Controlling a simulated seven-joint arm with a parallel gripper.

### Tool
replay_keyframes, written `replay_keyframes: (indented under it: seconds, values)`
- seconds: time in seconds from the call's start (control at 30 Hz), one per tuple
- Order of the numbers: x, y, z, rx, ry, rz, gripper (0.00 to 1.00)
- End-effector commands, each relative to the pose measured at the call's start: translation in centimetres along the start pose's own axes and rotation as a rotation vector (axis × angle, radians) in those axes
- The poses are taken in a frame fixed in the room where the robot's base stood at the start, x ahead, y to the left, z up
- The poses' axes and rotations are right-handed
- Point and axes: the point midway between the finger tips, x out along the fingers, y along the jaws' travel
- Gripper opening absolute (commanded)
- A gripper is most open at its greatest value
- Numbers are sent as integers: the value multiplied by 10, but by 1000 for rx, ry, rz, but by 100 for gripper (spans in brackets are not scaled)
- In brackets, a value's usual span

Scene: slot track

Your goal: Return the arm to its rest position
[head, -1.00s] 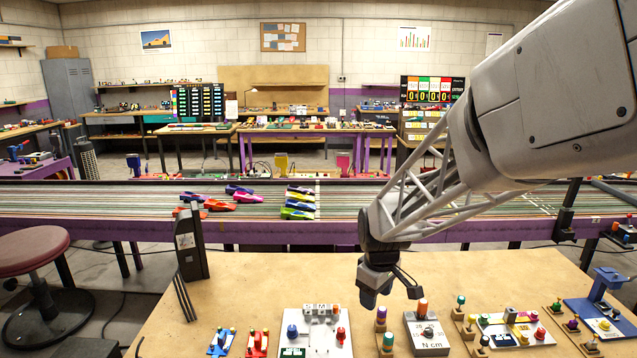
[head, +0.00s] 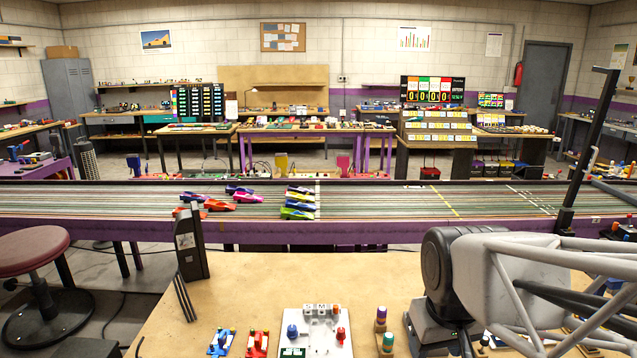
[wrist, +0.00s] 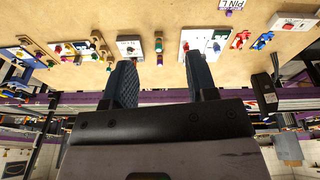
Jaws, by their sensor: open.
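My gripper shows in the wrist view (wrist: 163,85), its two dark ridged fingers apart with nothing between them. In the head view my arm is folded low at the right front, over the right part of the wooden bench (head: 270,275). The fingertips are hidden in the head view by the wrist and the frame edge. In the wrist view the bench (wrist: 170,65) lies beyond the fingers, with its row of fixtures along it.
A white panel (head: 318,325) with blue and red knobs, a blue car (head: 222,342) and a red car (head: 257,343) sit at the bench front. A dark post (head: 190,245) stands at its back left. The slot track (head: 380,200) with several cars runs behind. The bench middle is clear.

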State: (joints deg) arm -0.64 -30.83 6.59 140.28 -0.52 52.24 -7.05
Motion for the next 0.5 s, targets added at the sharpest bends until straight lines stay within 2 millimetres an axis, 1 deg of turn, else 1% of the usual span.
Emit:
replay_keyframes:
  seconds: [0.03,0.1,0.2,0.33,0.5]
  values:
    - [-4,0,11,29,9,2,52]
    - [-7,0,24,67,14,4,52]
    - [-9,0,39,112,20,6,52]
    - [-12,-1,50,147,26,7,52]
    - [-12,-1,55,160,27,7,52]
